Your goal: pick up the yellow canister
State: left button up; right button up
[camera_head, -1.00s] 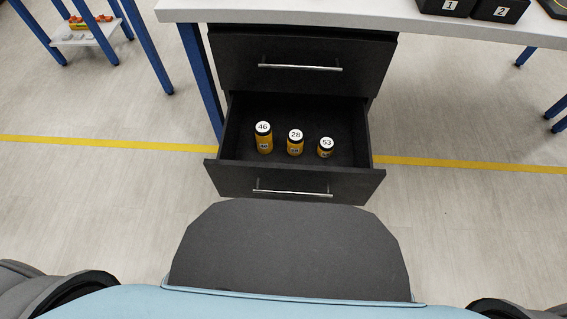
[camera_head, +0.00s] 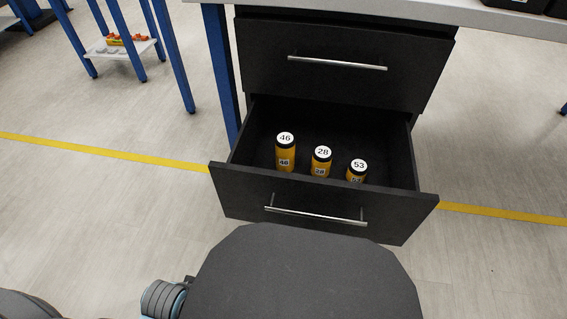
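Three yellow canisters with black tops and white numbered lids stand upright in the open lower drawer. Canister 46 (camera_head: 286,156) is on the left and looks tallest. Canister 28 (camera_head: 321,163) is in the middle, and canister 53 (camera_head: 356,172) is on the right, partly hidden by the drawer front. They stand apart from each other. Neither of my grippers shows in the head view. A part of my own arm shows at the bottom left, without fingertips.
The black drawer (camera_head: 323,203) is pulled out under a white table (camera_head: 380,11); the upper drawer (camera_head: 336,65) is shut. A blue table leg (camera_head: 222,80) stands left of it. A small white shelf (camera_head: 120,50) is at the upper left. The floor to both sides is clear.

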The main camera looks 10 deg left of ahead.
aim_at(285, 141)
jog(key=u, duration=1.2)
jog(key=k, duration=0.65)
jog(key=z, duration=1.15)
jog(key=i, duration=0.55)
jog(key=z, duration=0.05)
